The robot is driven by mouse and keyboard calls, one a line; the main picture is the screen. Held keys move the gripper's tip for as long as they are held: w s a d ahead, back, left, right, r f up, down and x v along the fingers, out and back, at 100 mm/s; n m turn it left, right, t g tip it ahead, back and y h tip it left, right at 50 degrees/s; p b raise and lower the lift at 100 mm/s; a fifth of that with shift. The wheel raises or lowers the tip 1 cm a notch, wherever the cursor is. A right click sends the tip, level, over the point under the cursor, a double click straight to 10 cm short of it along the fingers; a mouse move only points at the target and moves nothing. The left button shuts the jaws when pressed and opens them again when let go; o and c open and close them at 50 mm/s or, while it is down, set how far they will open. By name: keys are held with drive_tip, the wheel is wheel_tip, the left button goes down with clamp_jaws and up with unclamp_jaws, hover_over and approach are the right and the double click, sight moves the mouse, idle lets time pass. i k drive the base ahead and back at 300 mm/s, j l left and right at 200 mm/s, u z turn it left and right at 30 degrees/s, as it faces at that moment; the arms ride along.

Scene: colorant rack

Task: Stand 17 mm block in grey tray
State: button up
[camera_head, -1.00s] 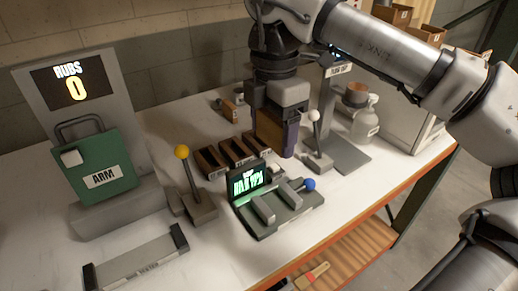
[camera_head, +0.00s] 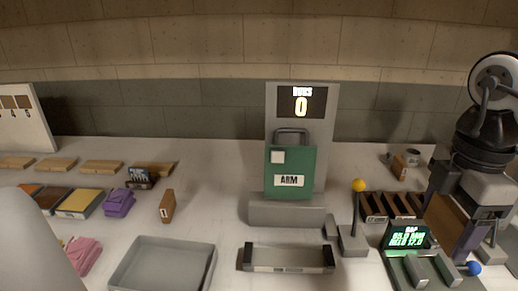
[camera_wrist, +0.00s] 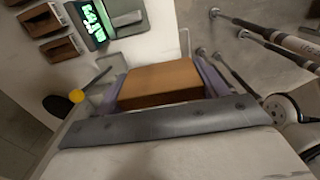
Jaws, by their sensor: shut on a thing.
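My gripper (camera_head: 462,222) is at the right edge of the head view, above the bench and just behind the green gauge. It is shut on a brown block (camera_head: 443,221). In the wrist view the brown block (camera_wrist: 160,82) lies between the two purple-faced fingers (camera_wrist: 160,85), its broad face showing. The grey tray (camera_head: 165,268) lies at the front left of the head view, shallow and empty, well to the left of my gripper.
The green gauge (camera_head: 418,268) has a lit screen that seems to read HELD 17.0. A small brown block (camera_head: 167,206) stands behind the tray.

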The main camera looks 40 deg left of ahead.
sight(167, 274)
drive_tip(key=k+j+u, duration=0.2)
drive_tip(key=k+u, duration=0.3)
drive_tip(key=u, duration=1.05)
drive_tip(key=i+u, duration=0.2)
